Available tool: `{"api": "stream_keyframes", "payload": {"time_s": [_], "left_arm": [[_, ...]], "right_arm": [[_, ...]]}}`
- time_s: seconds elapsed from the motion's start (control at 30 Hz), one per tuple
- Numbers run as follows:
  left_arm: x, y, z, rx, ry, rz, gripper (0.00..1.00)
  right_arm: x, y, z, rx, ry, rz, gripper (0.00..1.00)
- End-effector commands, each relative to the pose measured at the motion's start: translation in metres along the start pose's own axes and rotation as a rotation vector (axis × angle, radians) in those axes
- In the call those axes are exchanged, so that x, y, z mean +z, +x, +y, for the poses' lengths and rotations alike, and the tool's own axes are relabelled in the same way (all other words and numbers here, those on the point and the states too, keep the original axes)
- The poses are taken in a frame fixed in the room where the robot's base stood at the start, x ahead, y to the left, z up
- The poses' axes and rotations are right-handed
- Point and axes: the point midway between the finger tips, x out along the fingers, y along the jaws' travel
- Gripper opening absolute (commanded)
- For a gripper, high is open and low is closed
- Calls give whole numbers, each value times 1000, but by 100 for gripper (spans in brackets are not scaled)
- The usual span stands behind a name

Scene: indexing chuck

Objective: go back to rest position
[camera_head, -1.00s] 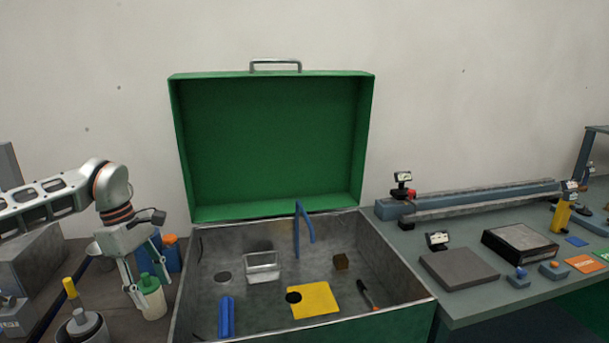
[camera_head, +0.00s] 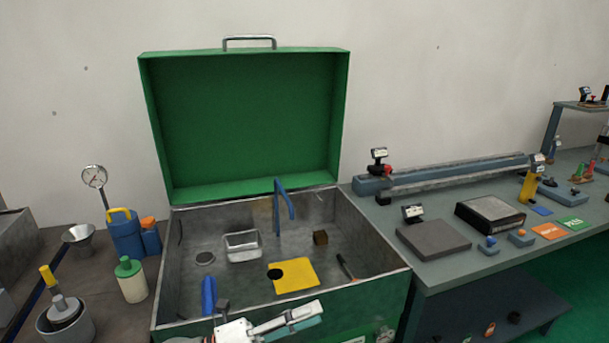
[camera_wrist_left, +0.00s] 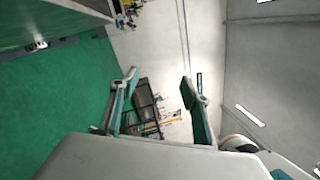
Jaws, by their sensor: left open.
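My left gripper (camera_head: 312,313) is at the bottom middle of the head view, in front of the open green case (camera_head: 250,125). Its fingers point to the right and hold nothing. In the left wrist view its two teal-sided fingers (camera_wrist_left: 160,80) stand apart with an empty gap, looking past green floor toward a distant rack. A pale jar with a green cap (camera_head: 132,283) stands upright on the left bench, well clear of the gripper. My right gripper is in neither view.
A gauge (camera_head: 94,177), a funnel (camera_head: 79,234) and a blue can (camera_head: 126,238) stand at left. The right bench (camera_head: 450,278) carries small parts.

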Motion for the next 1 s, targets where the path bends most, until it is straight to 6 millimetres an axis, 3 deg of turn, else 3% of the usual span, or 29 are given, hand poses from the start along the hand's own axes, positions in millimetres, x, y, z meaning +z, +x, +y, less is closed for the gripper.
{"api": "stream_keyframes", "payload": {"time_s": [0.17,0.37,0.5,0.7,0.9,1.0], "left_arm": [[8,-31,34,20,-423,-324,47],[-7,-104,99,66,-901,-696,47],[-47,-173,148,105,-1226,-968,47],[-124,-262,192,150,-1580,-1299,47],[-176,-310,204,173,-1750,-1482,47],[-176,-310,204,173,-1750,-1482,47]], "right_arm": [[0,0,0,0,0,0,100],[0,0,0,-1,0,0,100],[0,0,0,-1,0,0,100],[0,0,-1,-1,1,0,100],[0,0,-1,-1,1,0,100],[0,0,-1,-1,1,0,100]]}}
